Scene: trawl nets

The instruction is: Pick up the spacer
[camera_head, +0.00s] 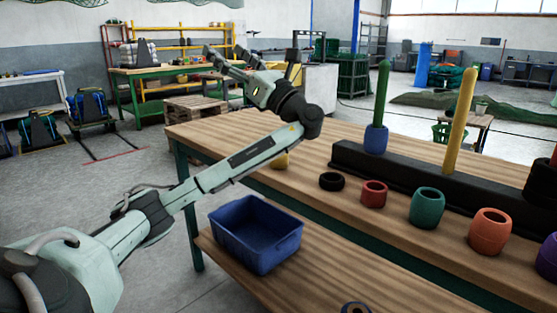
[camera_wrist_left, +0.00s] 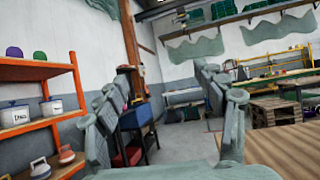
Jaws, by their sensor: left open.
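Several spacers stand in a row on the wooden table: a low black ring (camera_head: 332,181), a small red one (camera_head: 374,194), a teal one (camera_head: 427,208) and an orange one (camera_head: 490,231). A purple one (camera_head: 547,258) is cut by the right edge. A yellow piece (camera_head: 280,161) is partly hidden behind my left arm. A blue spacer (camera_head: 376,139) sits around the green peg. My left gripper (camera_head: 226,57) is raised above the table's far left end, open and empty, apart from all spacers. Its spread fingers also show in the left wrist view (camera_wrist_left: 165,90). My right gripper is out of view.
A long black base (camera_head: 400,180) carries the green peg (camera_head: 381,90) and a yellow peg (camera_head: 459,120). An empty blue bin (camera_head: 258,227) stands on the lower shelf, with a blue ring (camera_head: 355,308) at the bottom edge. An orange shelf (camera_wrist_left: 35,72) shows in the wrist view.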

